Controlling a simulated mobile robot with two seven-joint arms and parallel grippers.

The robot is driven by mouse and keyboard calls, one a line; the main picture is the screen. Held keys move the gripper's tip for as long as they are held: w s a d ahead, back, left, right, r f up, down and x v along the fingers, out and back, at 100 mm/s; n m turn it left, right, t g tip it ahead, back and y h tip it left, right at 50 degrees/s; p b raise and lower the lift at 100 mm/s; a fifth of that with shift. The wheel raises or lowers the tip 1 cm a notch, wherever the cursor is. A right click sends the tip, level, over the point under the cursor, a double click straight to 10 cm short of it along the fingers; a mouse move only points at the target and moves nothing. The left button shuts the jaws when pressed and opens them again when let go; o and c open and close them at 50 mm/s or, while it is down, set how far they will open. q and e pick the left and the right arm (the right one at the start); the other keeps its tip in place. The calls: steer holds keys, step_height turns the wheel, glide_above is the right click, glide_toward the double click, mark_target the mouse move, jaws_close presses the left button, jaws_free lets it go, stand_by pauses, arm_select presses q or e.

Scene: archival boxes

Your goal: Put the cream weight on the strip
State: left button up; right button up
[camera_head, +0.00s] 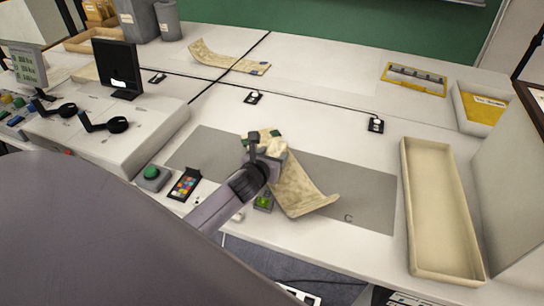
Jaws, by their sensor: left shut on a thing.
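A curled parchment strip (302,192) lies on the grey mat (350,185). Its near end spreads toward the mat's front edge and its far end shows behind my gripper. My left gripper (266,152) is over the strip's middle and hides part of it. It is shut on a small pale block, which looks like the cream weight (277,147). The block is mostly covered by the fingers, and I cannot tell whether it touches the strip. My right gripper is not in view.
A colour chart (185,184) and a green button box (152,177) are to the left. A long cream tray (438,210) stands right. Another strip (222,58) lies at the back. The mat's right part is clear.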

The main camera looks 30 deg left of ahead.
arm_select(q)
steer(key=o, duration=1.4)
steer(key=shift+r, duration=0.15)
steer(key=p+v, duration=0.1)
steer(key=v, duration=1.1)
steer(key=shift+p, duration=0.35)
